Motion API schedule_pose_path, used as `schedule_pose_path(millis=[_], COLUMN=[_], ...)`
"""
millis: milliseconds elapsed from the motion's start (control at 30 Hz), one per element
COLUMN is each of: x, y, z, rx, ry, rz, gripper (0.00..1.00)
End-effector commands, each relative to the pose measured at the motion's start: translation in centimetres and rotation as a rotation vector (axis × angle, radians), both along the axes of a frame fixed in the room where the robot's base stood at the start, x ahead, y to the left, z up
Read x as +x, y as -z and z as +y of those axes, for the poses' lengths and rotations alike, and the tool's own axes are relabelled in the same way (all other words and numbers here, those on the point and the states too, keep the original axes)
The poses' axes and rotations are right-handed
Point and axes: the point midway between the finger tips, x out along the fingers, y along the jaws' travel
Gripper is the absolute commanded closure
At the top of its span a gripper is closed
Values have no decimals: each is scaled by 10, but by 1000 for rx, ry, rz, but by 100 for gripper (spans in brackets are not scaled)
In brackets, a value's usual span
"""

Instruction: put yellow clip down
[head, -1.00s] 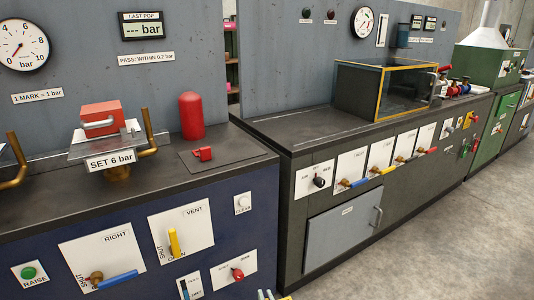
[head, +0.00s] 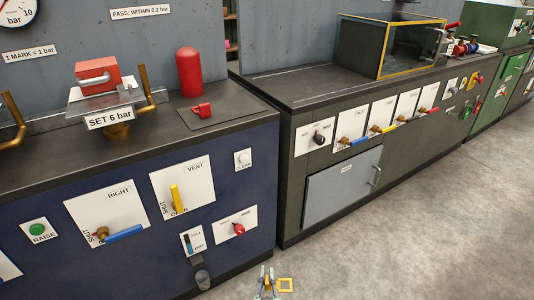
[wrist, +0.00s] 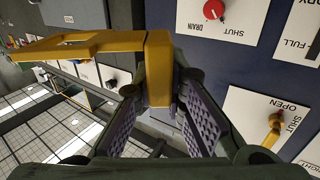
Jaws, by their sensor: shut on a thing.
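The yellow clip (wrist: 158,62) is between the fingers of my gripper (wrist: 160,100) in the wrist view. Its upright part is pinched by the fingertips, and its flat, open-framed part reaches out to the left. In the head view the clip (head: 286,284) shows as a small yellow square frame at the bottom edge, just right of my gripper (head: 267,286). My gripper is shut on it and appears in front of the grey floor, right of the blue bench. I see no surface touching the clip.
The blue bench (head: 130,270) carries a red cylinder (head: 190,72), a red clip-like piece (head: 201,110) on a dark plate (head: 225,115), and a red block on a clear stand. A dark bench (head: 290,190) with several valves stands to the right. The floor (head: 400,230) is clear.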

Motion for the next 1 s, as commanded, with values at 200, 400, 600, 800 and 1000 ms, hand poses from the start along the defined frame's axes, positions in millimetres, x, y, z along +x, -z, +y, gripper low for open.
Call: schedule_pose_path(millis=[200,400,600,800,1000], x=[-21,-39,-44,-44,-44], y=[28,49,54,55,55], z=[-9,-5,0,-1,1], rx=[-6,-1,2,3,3], ry=[12,8,0,4,-2], rz=[13,9,1,1,1], gripper=[100,100,100,100,100])
